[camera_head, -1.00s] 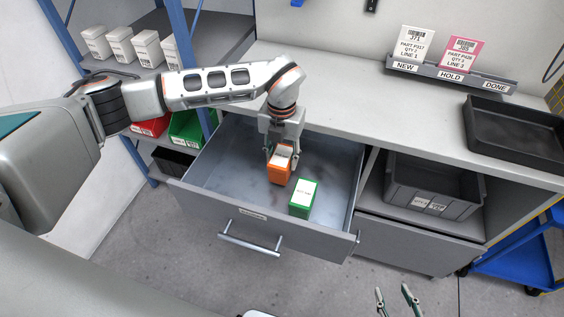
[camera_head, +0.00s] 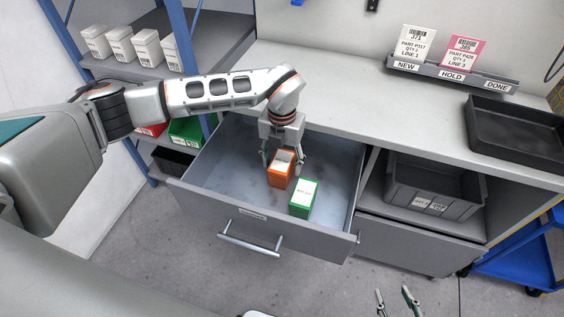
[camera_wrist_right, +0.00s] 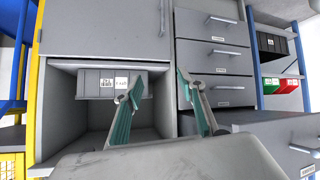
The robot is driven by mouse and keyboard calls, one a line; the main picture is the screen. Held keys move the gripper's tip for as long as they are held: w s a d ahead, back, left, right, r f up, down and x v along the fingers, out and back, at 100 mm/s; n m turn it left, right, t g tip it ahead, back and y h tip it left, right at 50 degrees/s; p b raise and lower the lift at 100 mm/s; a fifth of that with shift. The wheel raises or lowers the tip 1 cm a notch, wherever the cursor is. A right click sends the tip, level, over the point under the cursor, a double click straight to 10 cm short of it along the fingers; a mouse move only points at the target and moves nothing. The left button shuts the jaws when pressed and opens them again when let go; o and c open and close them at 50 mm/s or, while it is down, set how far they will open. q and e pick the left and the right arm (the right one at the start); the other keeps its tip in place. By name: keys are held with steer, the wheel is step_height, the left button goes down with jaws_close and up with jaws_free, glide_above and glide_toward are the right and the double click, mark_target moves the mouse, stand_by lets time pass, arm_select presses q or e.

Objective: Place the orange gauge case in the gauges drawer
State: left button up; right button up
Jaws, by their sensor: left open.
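The orange gauge case (camera_head: 281,172) stands upright inside the open drawer (camera_head: 218,196), beside a green case (camera_head: 304,198). My left gripper (camera_head: 282,160) is over the orange case with its fingers spread on either side of it. The fingers look apart from the case, though contact on the far side is hard to tell. My right gripper (camera_head: 397,300) is at the lower edge of the head view, with its fingertips apart. In the right wrist view its two green-padded fingers (camera_wrist_right: 165,108) are spread with nothing between them.
A grey bin (camera_head: 433,186) sits in the open cubby right of the drawer. A black tray (camera_head: 520,135) and a card holder (camera_head: 450,74) are on the counter. A shelf (camera_head: 190,48) with white boxes stands at left. The drawer's left part is clear.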

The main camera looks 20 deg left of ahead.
mark_target(282, 161)
arm_select(q)
step_height(282, 161, up, 10)
steer(key=shift+w+r+p, duration=0.1)
steer(key=shift+r+p, duration=0.15)
steer(key=shift+p, duration=0.4)
steer(key=shift+r, duration=0.8)
